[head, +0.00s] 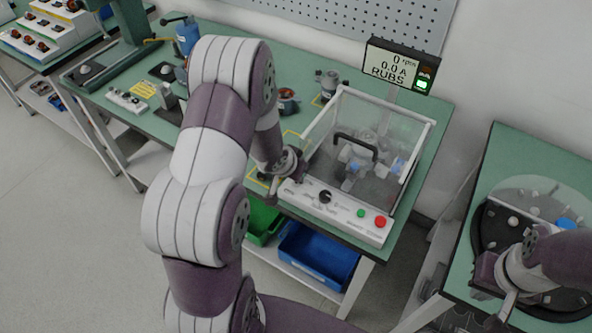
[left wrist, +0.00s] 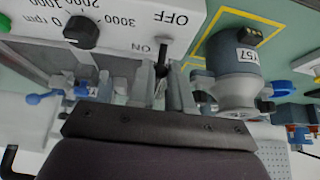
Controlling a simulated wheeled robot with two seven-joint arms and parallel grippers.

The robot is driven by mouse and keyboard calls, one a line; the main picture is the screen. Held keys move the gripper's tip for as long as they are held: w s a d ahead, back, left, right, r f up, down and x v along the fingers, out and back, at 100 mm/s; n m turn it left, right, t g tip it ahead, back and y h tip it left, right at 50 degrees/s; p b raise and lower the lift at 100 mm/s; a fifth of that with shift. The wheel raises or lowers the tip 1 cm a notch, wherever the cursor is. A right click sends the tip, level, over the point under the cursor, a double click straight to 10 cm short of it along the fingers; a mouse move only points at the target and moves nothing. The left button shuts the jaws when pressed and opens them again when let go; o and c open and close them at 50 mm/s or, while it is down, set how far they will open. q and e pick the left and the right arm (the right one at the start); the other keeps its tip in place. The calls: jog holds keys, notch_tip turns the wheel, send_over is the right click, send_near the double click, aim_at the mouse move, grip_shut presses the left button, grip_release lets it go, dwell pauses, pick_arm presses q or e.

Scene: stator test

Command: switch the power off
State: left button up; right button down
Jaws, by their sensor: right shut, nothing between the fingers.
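The test rig's white control panel (head: 335,212) has a black knob, a green button and a red button. In the left wrist view, its black power switch lever (left wrist: 164,52) stands beside the OFF and ON labels. My left gripper (left wrist: 164,82) is at the lever, its two fingers close together around the lever's line. Whether they press on it is unclear. In the head view the left hand (head: 287,168) hides the switch. The display (head: 397,66) reads 0 rpm, 0.0 A and RUBS, with a green light lit. My right gripper (head: 507,300) is shut and empty, far right.
A clear guard box with a black handle (head: 356,143) stands behind the panel. In the left wrist view a grey motor (left wrist: 233,68) stands close to the left gripper. Blue (head: 318,256) and green bins sit below the bench. A round dark turntable (head: 500,222) is at the right.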

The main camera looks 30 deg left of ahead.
pick_arm(q)
jog(key=shift+s, duration=0.1)
jog(key=shift+s+f, duration=0.1)
jog(key=shift+s, duration=0.4)
jog(key=shift+s+a+b, duration=0.1)
jog(key=shift+s+b, duration=0.2)
jog(key=shift+s, duration=0.55)
jog(key=o, duration=0.5)
jog(key=shift+r, duration=0.2)
jog(key=shift+r+p, duration=0.25)
jog(key=shift+p, duration=0.1)
jog(key=p+v, duration=0.4)
jog(key=v, duration=0.1)
jog(key=shift+s+r, duration=0.1)
jog(key=shift+s, duration=0.1)
